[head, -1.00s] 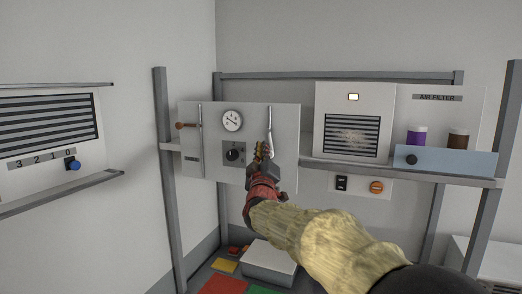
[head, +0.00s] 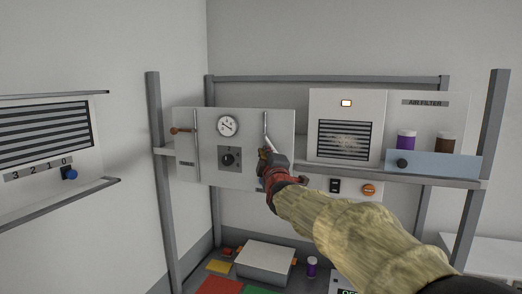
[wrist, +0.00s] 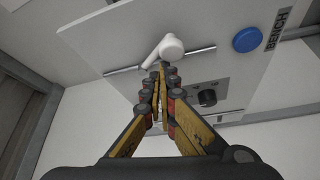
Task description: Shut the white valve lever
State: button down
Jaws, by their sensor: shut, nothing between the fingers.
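The white valve lever (head: 268,139) is on the right part of a pale panel (head: 282,173), on a thin vertical pipe. In the wrist view the lever (wrist: 172,46) shows a round hub, with its handle slanting down-left across the pipe line. My gripper (head: 264,153) is in front of the panel, just below the lever. In the wrist view my gripper's yellow-and-black fingers (wrist: 163,72) come together at the tips, close beside the hub and handle. They are shut and empty. I cannot tell whether they touch the lever.
The panel also has a gauge (head: 228,126), a black knob (head: 228,159) and an orange-brown lever (head: 180,130) at left. A blue button (wrist: 247,40) shows in the wrist view.

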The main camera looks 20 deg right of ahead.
jog(key=shift+s+d+r+n+g+p, duration=0.25)
jog(key=shift+r+n+g+p, duration=0.2)
jog(key=shift+n+p, duration=0.3)
jog(key=shift+s+d+r+n+g+p, duration=0.15)
jog(key=shift+d+r+n+g+p, duration=0.25)
jog(key=shift+n+p, duration=0.3)
jog(key=shift+r, duration=0.15)
dwell(0.7)
